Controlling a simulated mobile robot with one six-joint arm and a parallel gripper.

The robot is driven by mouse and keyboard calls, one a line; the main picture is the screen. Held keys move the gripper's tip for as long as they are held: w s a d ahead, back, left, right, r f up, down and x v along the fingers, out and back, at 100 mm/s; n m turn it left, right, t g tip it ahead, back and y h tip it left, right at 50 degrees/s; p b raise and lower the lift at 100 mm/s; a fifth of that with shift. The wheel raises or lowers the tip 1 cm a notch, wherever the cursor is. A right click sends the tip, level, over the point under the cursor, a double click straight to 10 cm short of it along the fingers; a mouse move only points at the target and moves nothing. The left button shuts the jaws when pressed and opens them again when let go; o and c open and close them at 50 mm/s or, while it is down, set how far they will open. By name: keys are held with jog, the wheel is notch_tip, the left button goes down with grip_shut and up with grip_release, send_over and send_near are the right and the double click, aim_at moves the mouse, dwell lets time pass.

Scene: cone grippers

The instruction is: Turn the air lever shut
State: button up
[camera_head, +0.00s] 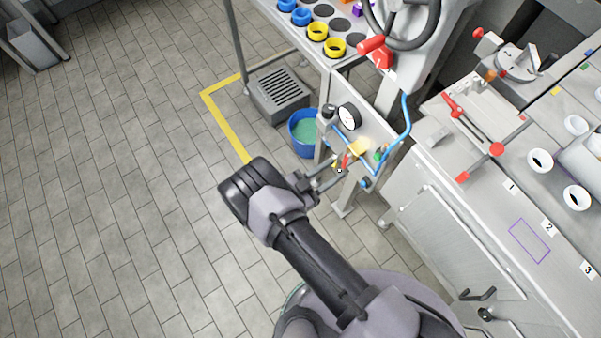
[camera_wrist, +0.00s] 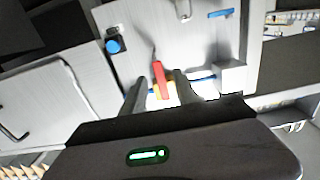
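The air lever, a small red handle (camera_head: 346,159), is on the panel with the round gauge (camera_head: 347,117) and blue hose (camera_head: 407,115). In the wrist view the red lever (camera_wrist: 158,78) points up the picture, with yellow and blue parts near its lower end. My gripper (camera_head: 334,172) reaches toward it from the left in the head view. In the wrist view my gripper (camera_wrist: 160,84) is open, its two dark fingers on either side of the lever, with gaps visible. Whether either finger touches it cannot be told. The lever's base is partly hidden by the fingers.
A blue bucket (camera_head: 292,133) with green contents stands behind the panel, near a grey grated box (camera_head: 279,94). A red-handled lever (camera_head: 481,128) and white cups are on the bench at right.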

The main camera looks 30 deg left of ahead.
jog(key=v, duration=1.2)
jog(key=shift+s+a+p, duration=0.2)
jog(key=shift+s+p, duration=0.1)
jog(key=shift+p, duration=0.15)
